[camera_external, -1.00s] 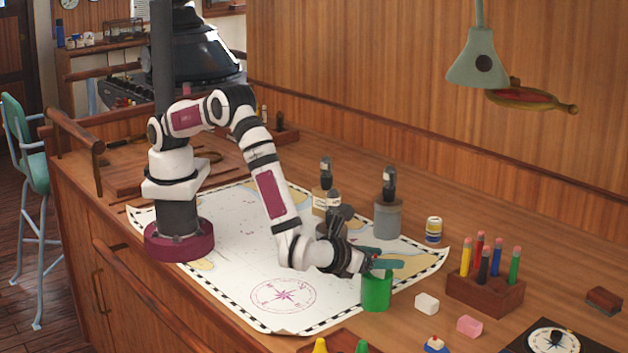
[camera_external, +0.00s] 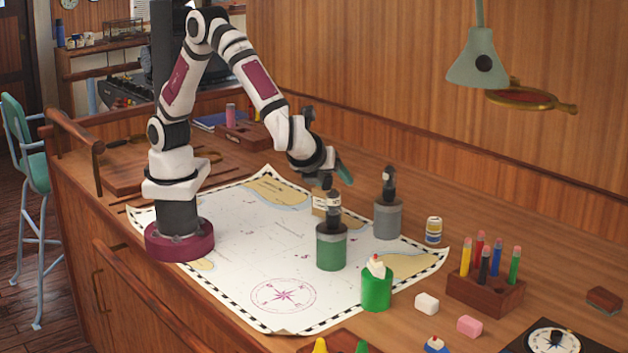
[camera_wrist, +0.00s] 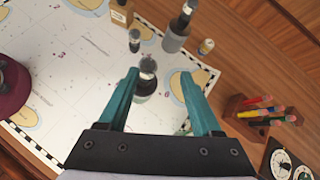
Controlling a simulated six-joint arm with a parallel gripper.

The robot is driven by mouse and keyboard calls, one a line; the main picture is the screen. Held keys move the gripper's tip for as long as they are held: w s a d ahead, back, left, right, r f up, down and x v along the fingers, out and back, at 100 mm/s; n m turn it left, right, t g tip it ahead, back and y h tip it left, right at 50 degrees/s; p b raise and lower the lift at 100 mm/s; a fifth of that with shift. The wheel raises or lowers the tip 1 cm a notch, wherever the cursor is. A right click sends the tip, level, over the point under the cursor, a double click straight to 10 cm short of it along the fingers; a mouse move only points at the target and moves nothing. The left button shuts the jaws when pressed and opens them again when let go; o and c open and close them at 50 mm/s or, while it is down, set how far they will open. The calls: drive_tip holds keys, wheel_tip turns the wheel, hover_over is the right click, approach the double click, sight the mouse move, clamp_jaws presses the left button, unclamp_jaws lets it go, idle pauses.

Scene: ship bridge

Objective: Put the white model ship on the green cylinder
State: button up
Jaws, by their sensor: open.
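The white model ship (camera_external: 376,267), small with a red tip, sits on top of the bright green cylinder (camera_external: 376,292) in the external view. It looks upright there. My gripper (camera_external: 342,173) is up and back from the cylinder, above the far part of the chart, and does not touch the ship. In the wrist view my gripper (camera_wrist: 156,72) has its two teal fingers spread, with nothing held between them. I cannot make out the ship or bright green cylinder clearly in the wrist view.
A dark-topped green bottle (camera_external: 331,248) and a grey one (camera_external: 388,218) stand on the chart (camera_external: 225,270). A small jar (camera_external: 433,230), pencil block (camera_external: 485,293), white eraser (camera_external: 427,303) and pink eraser (camera_external: 470,326) are to the right. A lamp (camera_external: 478,65) hangs above.

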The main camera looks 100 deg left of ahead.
drive_tip(key=s+a+r+n+g+h, duration=0.4)
drive_tip(key=s+a+n, duration=0.4)
drive_tip(key=s+a, duration=0.4)
drive_tip(key=s+a+f+n+h, duration=0.1)
drive_tip(key=s+f+n+h, duration=0.1)
drive_tip(key=s+n, duration=0.4)
drive_tip(key=s+h, duration=0.1)
drive_tip(key=s, duration=0.4)
drive_tip(key=shift+s+h, duration=0.3)
drive_tip(key=shift+a, duration=0.1)
